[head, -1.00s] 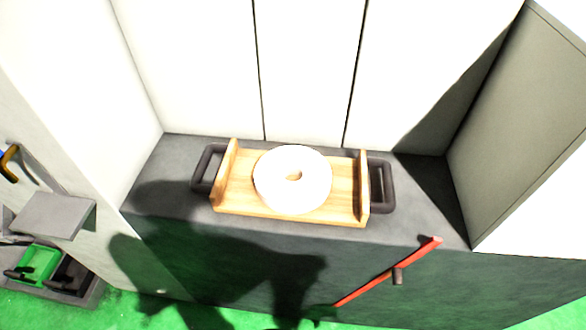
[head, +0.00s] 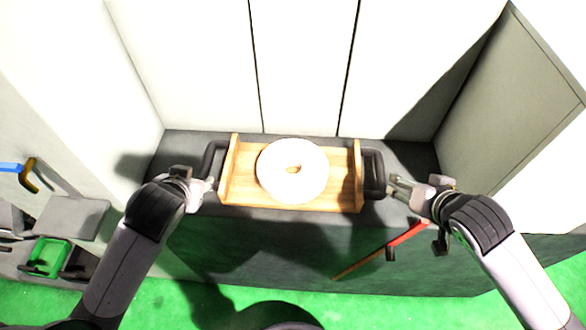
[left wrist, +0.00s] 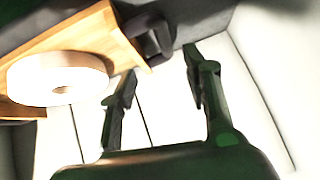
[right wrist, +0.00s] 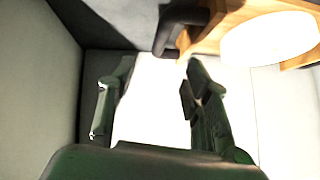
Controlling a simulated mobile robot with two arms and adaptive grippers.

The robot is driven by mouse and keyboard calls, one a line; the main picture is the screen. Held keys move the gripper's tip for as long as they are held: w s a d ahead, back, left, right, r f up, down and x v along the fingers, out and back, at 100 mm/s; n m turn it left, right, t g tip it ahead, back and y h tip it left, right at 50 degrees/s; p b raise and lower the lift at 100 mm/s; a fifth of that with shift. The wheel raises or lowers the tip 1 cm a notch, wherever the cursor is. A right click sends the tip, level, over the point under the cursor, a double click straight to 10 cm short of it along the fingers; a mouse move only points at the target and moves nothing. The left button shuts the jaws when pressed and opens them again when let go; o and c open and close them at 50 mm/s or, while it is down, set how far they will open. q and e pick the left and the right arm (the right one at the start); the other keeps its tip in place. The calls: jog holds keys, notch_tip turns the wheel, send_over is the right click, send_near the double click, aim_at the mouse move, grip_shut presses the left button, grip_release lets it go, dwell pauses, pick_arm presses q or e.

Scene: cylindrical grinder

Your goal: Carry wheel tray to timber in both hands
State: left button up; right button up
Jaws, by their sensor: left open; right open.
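The wooden wheel tray (head: 240,193) sits on the dark grey counter with a dark handle at each end. A white grinding wheel (head: 311,172) with a centre hole lies flat on it. My left gripper (head: 212,184) is open and empty beside the left handle (head: 208,160). My right gripper (head: 391,184) is open and empty beside the right handle (head: 374,174). In the left wrist view, a handle (left wrist: 150,38) shows beyond the open fingers (left wrist: 157,88). In the right wrist view, a handle (right wrist: 170,32) shows beyond the open fingers (right wrist: 150,90). No timber is identifiable.
The counter (head: 270,228) ends at a front edge above the green floor. A red bar (head: 405,235) is on its front face. White panels (head: 300,60) stand behind, and a grey panel (head: 510,110) at right. A green bin (head: 48,256) is at lower left.

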aim_at(206, 163)
pick_arm(q)
jog(key=shift+w+a+r, duration=0.1)
jog(key=shift+r, duration=0.5)
pick_arm(e)
jog(key=shift+r, duration=0.55)
pick_arm(q)
jog(key=shift+w+f, duration=0.1)
pick_arm(e)
jog(key=shift+w, duration=0.15)
pick_arm(q)
jog(key=x, duration=1.7)
jog(key=shift+w+a, duration=0.1)
jog(key=shift+w, duration=0.25)
pick_arm(e)
jog(key=x, duration=1.7)
jog(key=shift+w+a, duration=0.1)
jog(key=shift+w, duration=0.15)
pick_arm(q)
grip_shut()
pick_arm(e)
grip_shut()
